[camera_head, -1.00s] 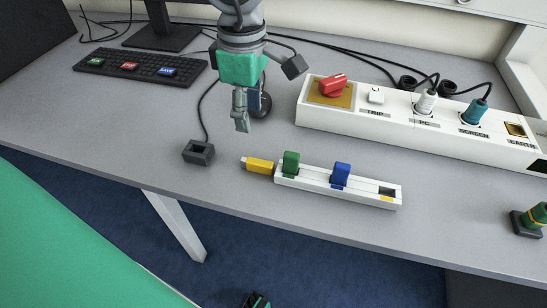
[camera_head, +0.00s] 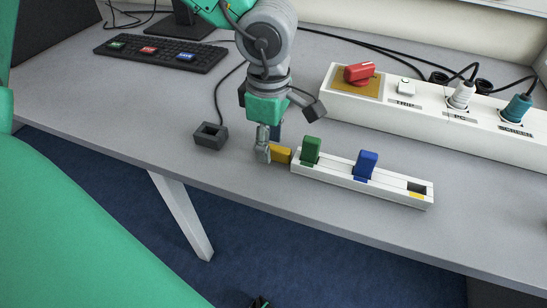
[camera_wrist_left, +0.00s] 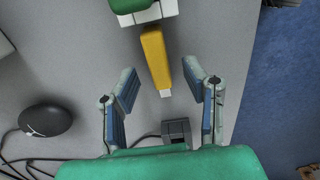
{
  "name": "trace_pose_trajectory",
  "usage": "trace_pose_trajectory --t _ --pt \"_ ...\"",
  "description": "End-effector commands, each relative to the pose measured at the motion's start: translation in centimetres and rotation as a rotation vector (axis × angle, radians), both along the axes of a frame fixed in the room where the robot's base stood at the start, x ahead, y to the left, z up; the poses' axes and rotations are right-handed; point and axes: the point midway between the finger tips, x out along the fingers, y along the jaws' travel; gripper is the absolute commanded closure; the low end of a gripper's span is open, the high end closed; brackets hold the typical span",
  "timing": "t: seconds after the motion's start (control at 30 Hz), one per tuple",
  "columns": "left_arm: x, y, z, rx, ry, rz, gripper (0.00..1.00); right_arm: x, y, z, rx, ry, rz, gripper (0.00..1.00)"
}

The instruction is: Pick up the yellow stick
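The yellow stick (camera_head: 281,154) lies flat on the table, just left of the white holder (camera_head: 330,183). In the left wrist view the stick (camera_wrist_left: 156,58) runs from the holder (camera_wrist_left: 160,12) toward my gripper, with a pale tip on its near end. My left gripper (camera_head: 266,150) is low over the table at the stick's left end and partly hides it. In the left wrist view the gripper (camera_wrist_left: 168,84) is open, its two fingers spread on either side of the stick's near end, apart from it. My right gripper is not seen.
A green block (camera_head: 310,150) and a blue block (camera_head: 366,165) stand in the holder. A dark grey socket box (camera_head: 211,136) with a cable sits to the left. A white panel (camera_head: 440,110) with a red knob (camera_head: 359,73) is behind. The front table edge is close.

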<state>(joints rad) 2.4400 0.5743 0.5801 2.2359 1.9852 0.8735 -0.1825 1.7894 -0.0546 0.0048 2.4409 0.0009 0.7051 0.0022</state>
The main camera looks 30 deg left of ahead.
Motion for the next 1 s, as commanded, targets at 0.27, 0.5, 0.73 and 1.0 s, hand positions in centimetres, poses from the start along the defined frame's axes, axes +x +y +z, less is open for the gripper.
trace_pose_trajectory --t 0.27,0.5,0.73,1.0 --pt "-0.1 0.1 -1.6 -0.002 0.000 -0.001 0.60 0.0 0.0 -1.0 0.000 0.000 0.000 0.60" --pt "0.0 0.1 -1.6 -0.001 0.001 -0.001 1.00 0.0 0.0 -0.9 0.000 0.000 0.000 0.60" --pt "-0.1 0.1 -1.6 -0.001 0.002 -0.001 1.00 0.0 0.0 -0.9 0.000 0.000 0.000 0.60" --pt "0.0 0.1 2.0 -0.002 0.000 -0.001 1.00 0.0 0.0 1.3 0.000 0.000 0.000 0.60"
